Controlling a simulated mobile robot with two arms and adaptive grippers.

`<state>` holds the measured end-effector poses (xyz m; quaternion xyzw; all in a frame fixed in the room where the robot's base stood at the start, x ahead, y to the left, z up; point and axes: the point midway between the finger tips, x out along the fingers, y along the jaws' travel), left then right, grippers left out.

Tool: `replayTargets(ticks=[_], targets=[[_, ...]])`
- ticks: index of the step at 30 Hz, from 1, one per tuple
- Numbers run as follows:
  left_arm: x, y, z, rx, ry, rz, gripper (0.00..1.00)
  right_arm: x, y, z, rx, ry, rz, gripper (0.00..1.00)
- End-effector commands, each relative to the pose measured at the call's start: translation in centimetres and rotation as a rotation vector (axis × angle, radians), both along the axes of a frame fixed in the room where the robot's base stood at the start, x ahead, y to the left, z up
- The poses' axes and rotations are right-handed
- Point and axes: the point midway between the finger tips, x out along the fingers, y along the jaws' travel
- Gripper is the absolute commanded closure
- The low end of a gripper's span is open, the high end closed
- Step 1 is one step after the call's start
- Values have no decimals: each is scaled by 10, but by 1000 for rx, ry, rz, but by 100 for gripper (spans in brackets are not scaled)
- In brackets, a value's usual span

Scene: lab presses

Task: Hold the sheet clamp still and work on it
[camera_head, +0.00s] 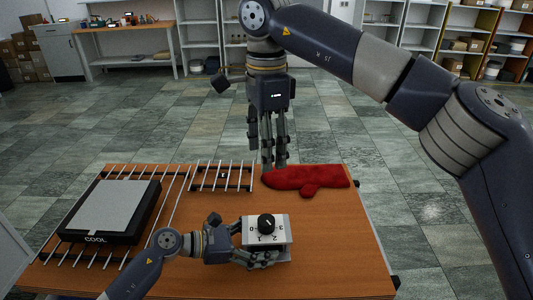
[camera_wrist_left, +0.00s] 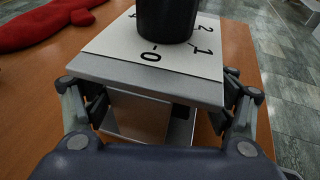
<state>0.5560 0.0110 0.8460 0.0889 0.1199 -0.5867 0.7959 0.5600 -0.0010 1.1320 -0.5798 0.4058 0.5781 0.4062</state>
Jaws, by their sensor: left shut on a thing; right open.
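The sheet clamp (camera_head: 281,237) is a small grey-white press with a black knob (camera_head: 266,224) on its top plate and a dial with numbers such as 0, 1 and 2. It stands on the wooden table. My left gripper (camera_head: 262,258) is shut on the clamp from its left side. In the left wrist view the fingers lie on both sides of the clamp (camera_wrist_left: 150,70), below its top plate. The knob (camera_wrist_left: 167,18) rises from the plate there. My right gripper (camera_head: 274,162) is open and empty, pointing down above the table's far edge, behind the clamp.
A red oven mitt (camera_head: 305,179) lies at the table's back right. A black block marked COOL with a grey top (camera_head: 105,207) sits on a metal rack at the left. A smaller rack (camera_head: 222,177) lies at the back. The table (camera_head: 345,250) is bare right of the clamp.

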Motion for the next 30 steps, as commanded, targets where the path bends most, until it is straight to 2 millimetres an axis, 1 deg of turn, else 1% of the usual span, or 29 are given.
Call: replayTargets(ticks=[1, 10, 11, 12, 13, 26, 30], targets=[[-1, 0, -3, 3, 4, 0, 36, 0, 0, 0, 0, 0, 0, 46], [-1, 0, -3, 3, 4, 0, 36, 0, 0, 0, 0, 0, 1, 46], [-1, 0, -3, 3, 4, 0, 16, 0, 0, 0, 0, 0, 1, 46], [-1, 0, -3, 3, 4, -1, 7, 0, 0, 0, 0, 0, 1, 46], [-1, 0, -2, 3, 4, -1, 0, 0, 0, 0, 0, 0, 1, 46], [0, 1, 0, 1, 0, 0, 0, 0, 0, 0, 0, 0, 0, 46], [-3, 11, 2, 2, 1, 2, 0, 0, 0, 0, 0, 0, 0, 46]])
